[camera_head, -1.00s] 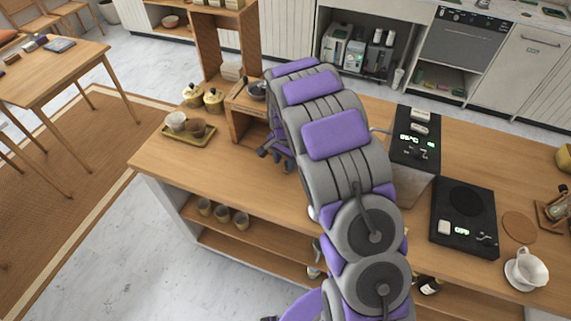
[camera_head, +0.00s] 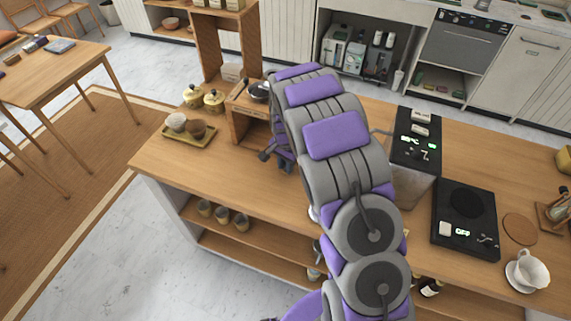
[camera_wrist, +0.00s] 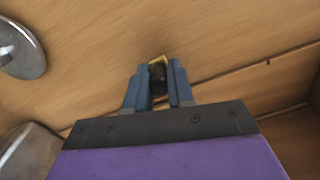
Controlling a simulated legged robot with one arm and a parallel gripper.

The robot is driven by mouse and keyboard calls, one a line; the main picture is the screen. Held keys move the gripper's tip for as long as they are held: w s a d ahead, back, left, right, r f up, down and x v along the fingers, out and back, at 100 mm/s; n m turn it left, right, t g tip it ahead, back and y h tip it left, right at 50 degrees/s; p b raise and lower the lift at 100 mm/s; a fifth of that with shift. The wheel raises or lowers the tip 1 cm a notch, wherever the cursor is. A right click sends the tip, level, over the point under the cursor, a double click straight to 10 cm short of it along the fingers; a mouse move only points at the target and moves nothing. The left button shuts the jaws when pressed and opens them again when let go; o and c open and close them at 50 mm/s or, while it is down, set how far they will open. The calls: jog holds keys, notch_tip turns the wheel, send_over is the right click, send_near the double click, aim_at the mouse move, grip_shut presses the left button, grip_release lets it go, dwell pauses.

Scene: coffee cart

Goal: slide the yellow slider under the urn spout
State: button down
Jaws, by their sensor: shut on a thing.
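My gripper (camera_wrist: 158,88) is shut on a small dark piece with yellow edges, which I take to be the yellow slider (camera_wrist: 159,62). The blue fingers hide most of it in the wrist view, and wood surrounds it. In the head view my gripper (camera_head: 284,163) is low over the counter, right of the wooden box, partly behind my arm; the slider is hidden there. A black-topped appliance with a lit display (camera_head: 416,142) stands right of my arm and may be the urn. I cannot make out its spout.
A yellow tray with cups (camera_head: 190,140), lidded yellow jars (camera_head: 193,97) and a wooden box (camera_head: 240,125) stand there. A black hot plate (camera_head: 466,215) and white dripper (camera_head: 527,270) are at right.

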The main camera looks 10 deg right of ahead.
jog(key=shift+d, duration=0.35)
jog(key=shift+r, duration=0.1)
jog(key=s+d+p, duration=0.1)
jog(key=s+d, duration=0.2)
jog(key=d, duration=0.2)
jog(key=s+d+p, duration=0.1)
jog(key=s+d, duration=0.2)
jog(key=d, duration=0.2)
jog(key=s+d+p, duration=0.1)
jog(key=s+d, duration=0.2)
jog(key=d, duration=0.2)
jog(key=shift+s, duration=0.4)
jog(key=shift+r, duration=0.1)
jog(key=c, duration=1.3)
grip_release()
jog(key=shift+d, duration=0.1)
jog(key=shift+c, duration=0.2)
jog(key=o, duration=0.4)
jog(key=shift+s+d+f, duration=0.1)
jog(key=shift+d+f, duration=0.1)
jog(key=shift+d, duration=0.2)
jog(key=shift+c, duration=0.2)
jog(key=shift+a+r, duration=0.2)
jog(key=shift+a, duration=0.2)
notch_tip(320, 180, up, 17)
jog(key=p, duration=0.2)
jog(key=shift+d, duration=0.3)
